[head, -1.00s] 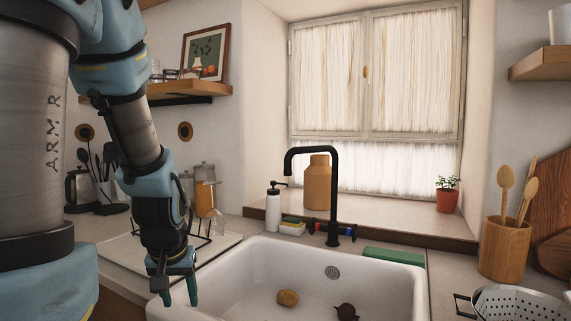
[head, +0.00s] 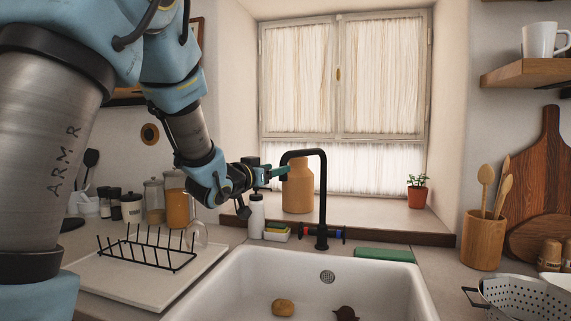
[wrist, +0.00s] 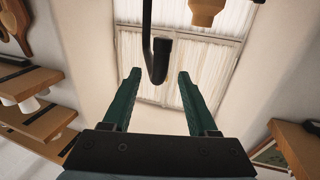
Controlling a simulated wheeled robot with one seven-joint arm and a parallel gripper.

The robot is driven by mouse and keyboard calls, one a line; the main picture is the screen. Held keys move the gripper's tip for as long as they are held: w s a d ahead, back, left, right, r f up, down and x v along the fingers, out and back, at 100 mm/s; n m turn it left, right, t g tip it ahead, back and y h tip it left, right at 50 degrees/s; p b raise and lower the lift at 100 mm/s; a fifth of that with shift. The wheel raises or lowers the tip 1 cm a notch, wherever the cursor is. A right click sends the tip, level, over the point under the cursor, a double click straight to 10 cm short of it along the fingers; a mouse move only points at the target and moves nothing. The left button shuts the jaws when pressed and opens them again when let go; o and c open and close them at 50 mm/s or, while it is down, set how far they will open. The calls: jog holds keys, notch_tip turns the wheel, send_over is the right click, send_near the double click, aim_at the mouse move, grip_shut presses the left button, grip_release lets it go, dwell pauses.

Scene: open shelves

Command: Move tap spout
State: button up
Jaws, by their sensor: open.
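The black tap spout (head: 322,185) rises behind the white sink and bends to the left at the top, its short end pointing down. My gripper (head: 284,172) is raised beside that downturned end in the head view. In the wrist view the spout's end (wrist: 158,62) lies between the two green fingers of my gripper (wrist: 157,82), with a gap on each side. The fingers are open and hold nothing. The tap's base has a red and a blue handle (head: 338,233).
The white sink (head: 225,285) holds a potato (head: 283,307) and a dark round vegetable (head: 346,313). A soap bottle (head: 256,215), a sponge holder (head: 276,232) and an orange-brown jar (head: 298,187) stand near the tap. A dish rack (head: 150,252) is on the left.

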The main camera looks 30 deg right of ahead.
jog(key=p+x, duration=0.3)
jog(key=x, duration=0.5)
jog(key=shift+w, duration=0.1)
jog(key=shift+c, duration=0.4)
grip_shut()
dwell(0.8)
